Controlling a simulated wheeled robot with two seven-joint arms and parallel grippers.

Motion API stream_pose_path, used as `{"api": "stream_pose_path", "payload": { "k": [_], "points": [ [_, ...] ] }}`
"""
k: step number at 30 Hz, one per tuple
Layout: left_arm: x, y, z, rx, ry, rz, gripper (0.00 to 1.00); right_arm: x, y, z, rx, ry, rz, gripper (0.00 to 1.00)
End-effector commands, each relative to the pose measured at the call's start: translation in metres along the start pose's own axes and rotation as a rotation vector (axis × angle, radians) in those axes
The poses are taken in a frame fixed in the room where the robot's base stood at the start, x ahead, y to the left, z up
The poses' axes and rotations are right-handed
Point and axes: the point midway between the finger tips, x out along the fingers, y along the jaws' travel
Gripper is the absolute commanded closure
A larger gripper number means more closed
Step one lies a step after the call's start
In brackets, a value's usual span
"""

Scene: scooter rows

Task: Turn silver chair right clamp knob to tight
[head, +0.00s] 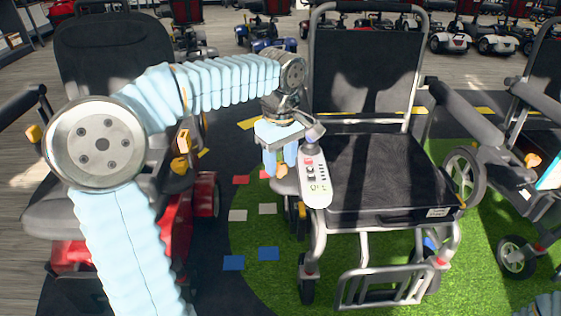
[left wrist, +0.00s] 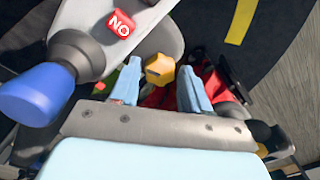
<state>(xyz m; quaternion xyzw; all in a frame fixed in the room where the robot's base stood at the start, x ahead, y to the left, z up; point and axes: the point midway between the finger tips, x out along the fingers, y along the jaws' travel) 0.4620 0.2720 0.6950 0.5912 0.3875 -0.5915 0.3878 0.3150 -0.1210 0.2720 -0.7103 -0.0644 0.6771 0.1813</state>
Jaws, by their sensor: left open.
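The silver chair (head: 366,150) stands in the middle of the head view, with a black seat and back. Its clamp knob (head: 281,172), small and orange-yellow, is at the picture-left side, beside the white control panel (head: 315,180). My left gripper (head: 279,157) points down just above this knob, fingers apart. In the left wrist view the knob (left wrist: 160,70) shows between the two open fingertips (left wrist: 162,82), its faceted top visible. I cannot tell whether the fingers touch it, nor read its setting. My right gripper is out of view.
The control panel's joystick, with a blue top (left wrist: 38,95), is close to my left gripper in the wrist view. A red scooter (head: 190,225) with a dark seat stands at left. Another chair (head: 510,150) is at right. Open green floor (head: 250,285) lies in front.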

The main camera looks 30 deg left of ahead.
Motion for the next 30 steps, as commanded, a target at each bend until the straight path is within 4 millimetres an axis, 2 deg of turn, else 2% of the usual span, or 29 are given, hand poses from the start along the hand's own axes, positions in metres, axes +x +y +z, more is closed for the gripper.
{"api": "stream_pose_path", "payload": {
  "k": [8, 15, 16, 23, 30],
  "points": [
    [0.0012, 0.0001, 0.0000, 0.000, 0.000, 0.000, 0.55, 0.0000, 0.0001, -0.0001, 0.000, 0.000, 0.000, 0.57],
    [0.0010, 0.0000, -0.0001, 0.000, 0.000, 0.000, 0.92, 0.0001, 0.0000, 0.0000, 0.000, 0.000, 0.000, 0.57],
    [0.0010, 0.0000, -0.0001, 0.000, 0.000, 0.000, 0.95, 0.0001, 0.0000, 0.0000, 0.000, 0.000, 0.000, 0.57],
    [0.0003, -0.0001, -0.0002, 0.020, 0.000, -0.001, 0.95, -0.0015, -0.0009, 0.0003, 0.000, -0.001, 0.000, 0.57],
    [-0.0013, -0.0001, -0.0002, 0.131, 0.001, -0.001, 0.95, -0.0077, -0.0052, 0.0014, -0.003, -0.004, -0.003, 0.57]
  ]
}}
